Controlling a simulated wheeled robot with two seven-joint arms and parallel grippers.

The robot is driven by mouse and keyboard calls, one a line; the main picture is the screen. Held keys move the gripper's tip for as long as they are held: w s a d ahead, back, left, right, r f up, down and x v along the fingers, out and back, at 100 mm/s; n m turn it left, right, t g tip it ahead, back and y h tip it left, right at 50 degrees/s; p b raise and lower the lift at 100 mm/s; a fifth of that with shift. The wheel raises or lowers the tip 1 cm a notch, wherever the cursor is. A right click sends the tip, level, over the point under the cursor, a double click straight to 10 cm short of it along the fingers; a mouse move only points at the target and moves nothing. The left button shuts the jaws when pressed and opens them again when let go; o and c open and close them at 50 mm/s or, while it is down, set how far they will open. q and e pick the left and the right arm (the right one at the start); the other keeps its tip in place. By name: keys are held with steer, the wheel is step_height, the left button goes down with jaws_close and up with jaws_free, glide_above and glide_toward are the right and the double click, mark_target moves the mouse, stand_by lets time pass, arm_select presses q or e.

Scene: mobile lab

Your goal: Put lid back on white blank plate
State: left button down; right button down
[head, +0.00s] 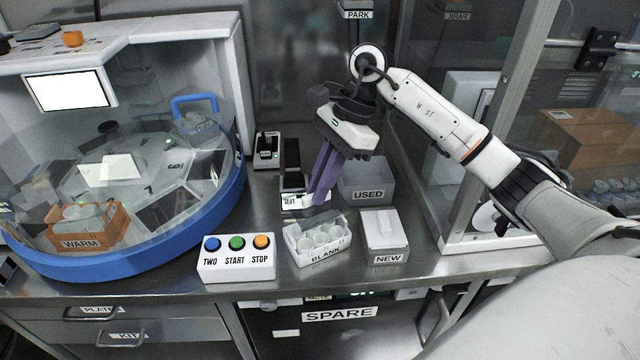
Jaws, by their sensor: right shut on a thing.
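The white blank plate (304,258) is an open tray marked BLANK with several round wells. It stands near the counter's front edge. My right gripper (317,199) points down above its back edge, purple fingers close together. It is shut on a thin, see-through grey lid (322,217), which seems to hover just over the plate's back part. Whether the lid touches the plate is hard to tell. My left gripper is not in view.
A white NEW box (384,228) stands right of the plate, with a clear USED bin (367,184) behind. A button box (236,266) is at left, near the blue-rimmed round machine (160,262). A dark device (291,165) stands behind the plate.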

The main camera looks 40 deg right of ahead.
steer(key=shift+f+b, duration=1.7)
steer(key=shift+f, duration=0.75)
steer(key=shift+b, duration=0.35)
steer(key=shift+f+b, duration=1.35)
steer(key=shift+f, duration=0.3)
steer(key=c, duration=1.7)
jaws_free()
steer(key=shift+c, duration=0.2)
